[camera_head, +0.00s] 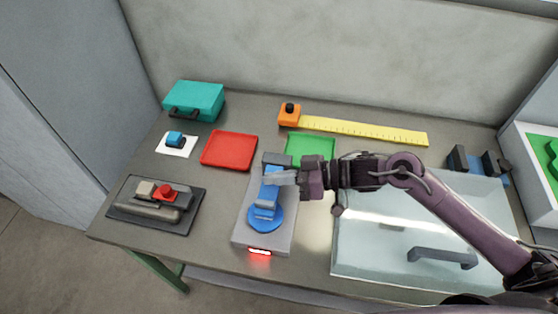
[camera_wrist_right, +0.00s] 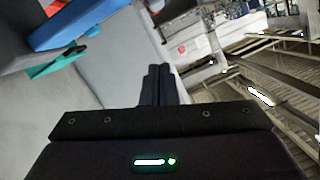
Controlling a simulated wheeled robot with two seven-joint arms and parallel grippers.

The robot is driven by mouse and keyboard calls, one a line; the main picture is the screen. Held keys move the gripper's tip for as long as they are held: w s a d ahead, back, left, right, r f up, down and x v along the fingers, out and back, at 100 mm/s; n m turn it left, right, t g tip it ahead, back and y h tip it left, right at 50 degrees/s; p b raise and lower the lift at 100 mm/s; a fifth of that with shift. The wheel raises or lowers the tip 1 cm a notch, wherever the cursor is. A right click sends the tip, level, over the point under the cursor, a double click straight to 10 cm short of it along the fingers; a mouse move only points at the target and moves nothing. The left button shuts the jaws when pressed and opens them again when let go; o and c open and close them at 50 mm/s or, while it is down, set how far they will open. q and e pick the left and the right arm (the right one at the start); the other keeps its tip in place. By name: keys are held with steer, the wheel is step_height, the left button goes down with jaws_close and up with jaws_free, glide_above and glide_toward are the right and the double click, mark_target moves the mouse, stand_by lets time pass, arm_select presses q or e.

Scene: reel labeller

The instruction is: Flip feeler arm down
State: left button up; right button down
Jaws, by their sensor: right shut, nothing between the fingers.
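The labeller has a grey base (camera_head: 282,236) with a blue round reel part (camera_head: 264,221) and a blue upright body (camera_head: 270,187) topped in dark grey. A red light glows on its front edge. My right gripper (camera_head: 288,178) is shut and empty, its fingertips beside the blue body's right side; I cannot tell whether they touch. I cannot clearly pick out the feeler arm. In the right wrist view the shut fingers (camera_wrist_right: 159,84) point away from the camera, with a blue part (camera_wrist_right: 75,22) and a teal piece (camera_wrist_right: 60,62) at upper left. My left gripper is not in view.
A red tray (camera_head: 229,150) and a green tray (camera_head: 312,147) lie behind the labeller. A grey device with a red knob (camera_head: 165,192) stands left. A clear-lidded box (camera_head: 372,247) with a dark handle is at right. A yellow ruler (camera_head: 370,129) and teal case (camera_head: 194,97) are behind.

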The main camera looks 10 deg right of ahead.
mark_target(275, 201)
steer(key=shift+s+a+f+n+t+h, duration=0.15)
steer(key=shift+s+f+n, duration=0.2)
steer(key=shift+f, duration=0.15)
steer(key=shift+s+a+f+n+t+h, duration=0.1)
steer(key=shift+s+f+n+t+h, duration=0.05)
steer(key=shift+s+f+n, duration=0.25)
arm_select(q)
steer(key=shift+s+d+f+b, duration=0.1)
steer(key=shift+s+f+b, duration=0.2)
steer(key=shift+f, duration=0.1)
arm_select(e)
steer(key=shift+s+a+f, duration=0.15)
steer(key=shift+s+f, duration=0.15)
steer(key=shift+f, duration=0.3)
